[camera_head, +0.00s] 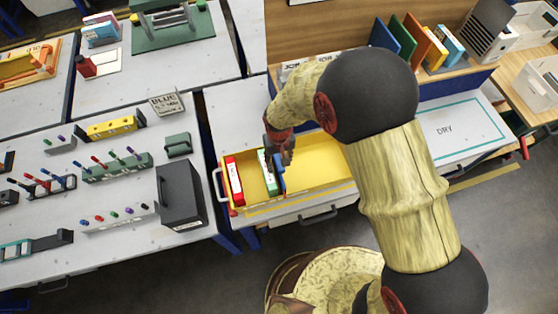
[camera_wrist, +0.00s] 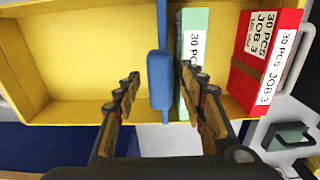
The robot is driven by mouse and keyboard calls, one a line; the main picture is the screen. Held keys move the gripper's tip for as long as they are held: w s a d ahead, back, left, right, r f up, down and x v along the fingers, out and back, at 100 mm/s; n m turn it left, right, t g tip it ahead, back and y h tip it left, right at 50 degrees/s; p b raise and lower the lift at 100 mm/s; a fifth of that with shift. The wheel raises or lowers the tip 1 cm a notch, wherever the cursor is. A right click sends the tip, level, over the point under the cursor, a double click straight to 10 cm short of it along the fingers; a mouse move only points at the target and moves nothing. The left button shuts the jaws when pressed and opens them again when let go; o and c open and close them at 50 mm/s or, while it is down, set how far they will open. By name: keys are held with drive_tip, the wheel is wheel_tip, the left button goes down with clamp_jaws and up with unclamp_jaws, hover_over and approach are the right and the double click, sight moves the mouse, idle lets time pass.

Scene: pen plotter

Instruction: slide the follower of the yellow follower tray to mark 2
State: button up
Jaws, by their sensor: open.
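The yellow follower tray (camera_head: 325,174) lies below my gripper; its yellow floor also fills the left of the wrist view (camera_wrist: 80,60). Its blue follower (camera_wrist: 160,82) stands upright across the tray, and in the head view it shows (camera_head: 280,176) just right of a pale green box (camera_head: 266,182). A red box (camera_head: 234,182) stands at the tray's left end. My gripper (camera_wrist: 159,78) is open, with one finger on each side of the follower's blue grip. I see a gap on the left; the right finger overlaps the green box in view. Mark 2 cannot be made out.
The tray's floor right of the follower is empty in the head view, partly behind my arm. A dark grey box (camera_head: 181,194) stands on the table to the left. A white board marked DRY (camera_head: 455,128) lies to the right.

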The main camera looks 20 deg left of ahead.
wheel_tip(320, 180, up, 12)
idle(0.6)
drive_tip(key=shift+f, duration=0.15)
wheel_tip(320, 180, down, 3)
drive_tip(key=b, duration=0.4)
drive_tip(key=shift+f+b, duration=0.45)
drive_tip(key=shift+f, duration=3.1)
drive_tip(key=shift+c, duration=0.6)
clamp_jaws()
